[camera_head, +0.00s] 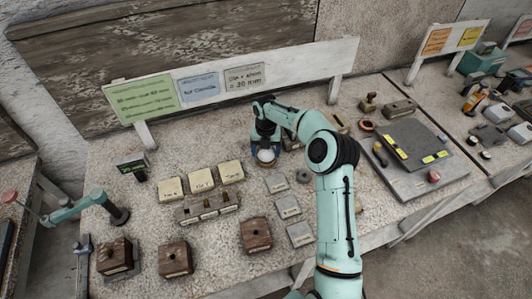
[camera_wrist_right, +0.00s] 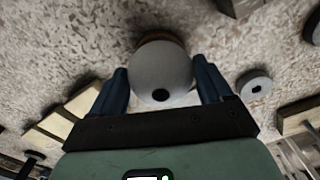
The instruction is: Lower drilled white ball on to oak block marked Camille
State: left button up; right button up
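The white ball (camera_wrist_right: 162,75), with a dark drilled hole facing the wrist camera, sits between the blue fingers of my right gripper (camera_wrist_right: 162,88). Both fingers appear to touch its sides. In the head view the ball (camera_head: 265,156) shows low under the right gripper (camera_head: 265,150), near the bench top. A brown rim shows just beyond the ball in the wrist view; whether they touch is unclear. Brown wooden blocks stand at the front: left (camera_head: 115,256), middle (camera_head: 175,259) and right (camera_head: 255,236). Their labels are too small to read. My left gripper is not in view.
Cream blocks (camera_head: 201,180), a slotted wooden holder (camera_head: 207,207) and grey plates (camera_head: 288,207) lie between gripper and front blocks. A signboard (camera_head: 290,68) stands behind. A grey panel (camera_head: 413,142) is at right. A teal tool (camera_head: 75,209) is at left.

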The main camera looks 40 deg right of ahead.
jog(key=c, duration=0.7)
jog(key=shift+o, duration=0.2)
jog(key=shift+r, duration=0.15)
